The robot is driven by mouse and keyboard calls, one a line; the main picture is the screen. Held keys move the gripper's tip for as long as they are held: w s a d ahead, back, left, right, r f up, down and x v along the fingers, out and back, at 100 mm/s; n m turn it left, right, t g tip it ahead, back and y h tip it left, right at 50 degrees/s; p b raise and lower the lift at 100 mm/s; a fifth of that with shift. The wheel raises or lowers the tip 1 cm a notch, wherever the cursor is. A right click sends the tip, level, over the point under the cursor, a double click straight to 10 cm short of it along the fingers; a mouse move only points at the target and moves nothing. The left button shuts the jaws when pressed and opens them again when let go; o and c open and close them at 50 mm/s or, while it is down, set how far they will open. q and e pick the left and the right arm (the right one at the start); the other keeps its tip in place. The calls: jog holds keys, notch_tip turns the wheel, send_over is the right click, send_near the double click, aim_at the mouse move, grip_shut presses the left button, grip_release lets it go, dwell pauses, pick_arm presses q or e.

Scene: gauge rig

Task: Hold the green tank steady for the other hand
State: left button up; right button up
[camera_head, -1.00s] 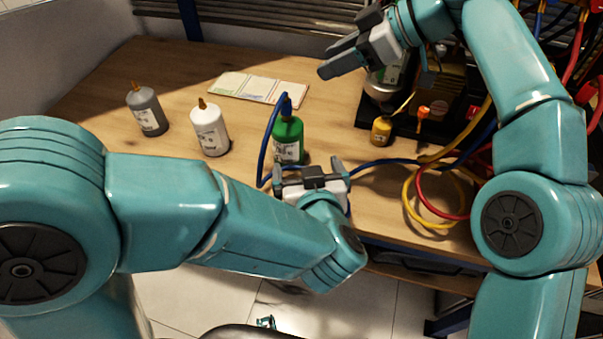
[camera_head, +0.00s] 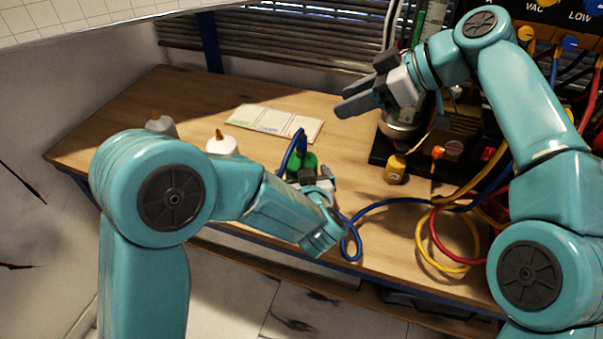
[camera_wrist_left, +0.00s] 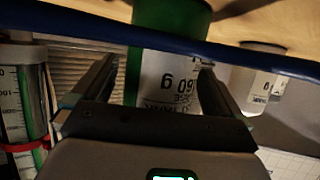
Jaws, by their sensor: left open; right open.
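The green tank (camera_head: 303,162) stands on the wooden bench with a blue hose (camera_head: 292,148) at its cap. My left arm and gripper hide its lower part. My left gripper (camera_head: 317,178) is at the tank's near side, open. In the left wrist view the tank (camera_wrist_left: 165,85), with its white label, shows between the two spread fingers of this gripper (camera_wrist_left: 157,70). Whether the fingers touch it I cannot tell. The blue hose (camera_wrist_left: 180,38) crosses in front there. My right gripper (camera_head: 347,100) is open and empty, above the bench right of the papers.
A white bottle (camera_head: 221,146) and a grey bottle (camera_head: 160,125) stand left, partly behind my left arm. Papers (camera_head: 275,122) lie at the back. A small yellow bottle (camera_head: 396,170) stands by the rig. Red and yellow hoses (camera_head: 445,245) loop at the right. The bench's left rear is clear.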

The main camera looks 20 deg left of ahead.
pick_arm(q)
jog(key=shift+w+a+f, duration=0.15)
jog(key=shift+w+a, duration=0.1)
jog(key=shift+w, duration=0.1)
jog(key=shift+c, duration=0.3)
jog(key=c, duration=1.5)
jog(key=o, duration=0.7)
jog(key=shift+c, duration=1.4)
